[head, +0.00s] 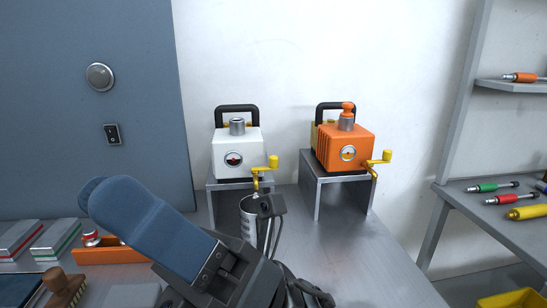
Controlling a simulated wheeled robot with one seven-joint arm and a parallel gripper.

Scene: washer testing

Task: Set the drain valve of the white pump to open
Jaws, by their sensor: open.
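The white pump (237,152) stands on a grey metal stand (225,185), left of centre in the head view. It has a black carry handle, a grey cap and a round gauge on its front. My arm hides part of the bench below.
An orange pump (345,148) with a similar yellow handle stands on its own stand to the right. A grey ribbed canister (247,218) is below the white pump, partly hidden. A brush (64,287) and an orange tray (90,254) lie at left. The bench's right side is clear.

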